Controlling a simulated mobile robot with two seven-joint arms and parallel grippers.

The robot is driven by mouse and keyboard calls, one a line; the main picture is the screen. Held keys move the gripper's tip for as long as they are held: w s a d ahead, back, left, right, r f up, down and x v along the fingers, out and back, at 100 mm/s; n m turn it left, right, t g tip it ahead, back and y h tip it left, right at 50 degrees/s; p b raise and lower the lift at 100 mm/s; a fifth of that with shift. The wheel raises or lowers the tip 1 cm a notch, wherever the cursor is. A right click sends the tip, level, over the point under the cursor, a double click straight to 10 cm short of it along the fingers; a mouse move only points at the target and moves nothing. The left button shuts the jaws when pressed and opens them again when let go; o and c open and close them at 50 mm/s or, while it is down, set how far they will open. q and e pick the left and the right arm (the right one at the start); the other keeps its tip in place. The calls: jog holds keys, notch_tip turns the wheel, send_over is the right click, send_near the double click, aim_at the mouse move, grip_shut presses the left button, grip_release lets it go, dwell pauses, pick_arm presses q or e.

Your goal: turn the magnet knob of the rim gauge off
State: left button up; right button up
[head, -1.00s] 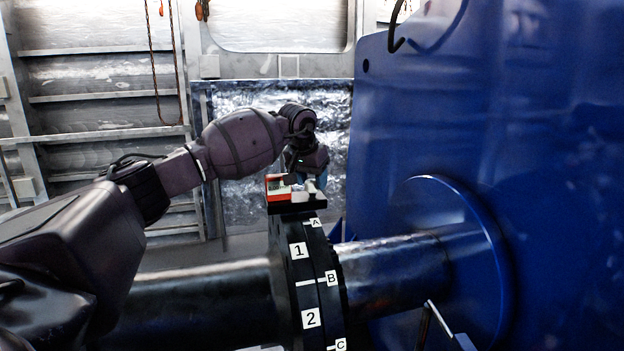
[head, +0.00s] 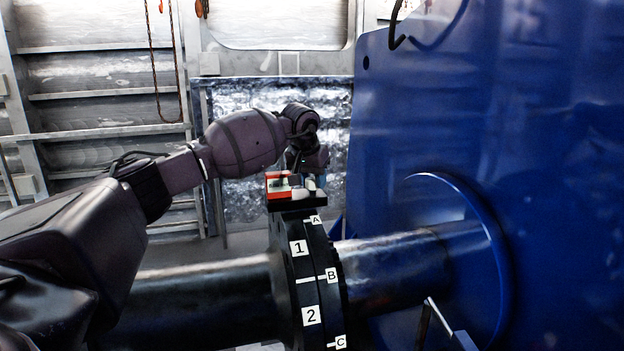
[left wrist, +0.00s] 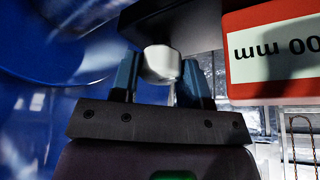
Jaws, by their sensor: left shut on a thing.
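The rim gauge (head: 279,184) is a red box with a pale display, on a black base (head: 295,203) on top of the dark coupling. It also shows close up in the left wrist view (left wrist: 272,77), its display upside down and cut off by the picture edge. The white magnet knob (left wrist: 162,64) sits between the two blue fingers of my left gripper (left wrist: 164,72), which is shut on it. In the head view my left gripper (head: 319,182) reaches down from behind at the gauge's right side, and its fingers are partly hidden. My right gripper is in neither view.
The coupling rim (head: 305,275) bears labels 1, 2 and A, B, C. A shaft (head: 395,270) runs right to a blue housing (head: 440,110) close beside the gripper. A ribbed wall (head: 90,90) stands behind, with open room in front of it.

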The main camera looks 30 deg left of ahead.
pick_arm(q)
jog(key=n, duration=0.2)
jog(key=n+y, duration=0.1)
jog(key=n, duration=0.1)
jog(key=shift+d+r+y, duration=0.1)
jog(key=shift+y, duration=0.2)
jog(key=n, duration=0.2)
jog(key=n+g+y, duration=0.1)
jog(key=n, duration=0.1)
jog(key=shift+w+g, duration=0.15)
jog(key=shift+g, duration=0.15)
jog(key=n+g+y, duration=0.1)
jog(key=n, duration=0.4)
jog(key=shift+w+n+g, duration=0.1)
jog(key=shift+n+g, duration=1)
jog(key=shift+n, duration=1)
jog(key=o, duration=0.6)
jog(key=shift+o, duration=0.2)
jog(key=shift+d, duration=0.1)
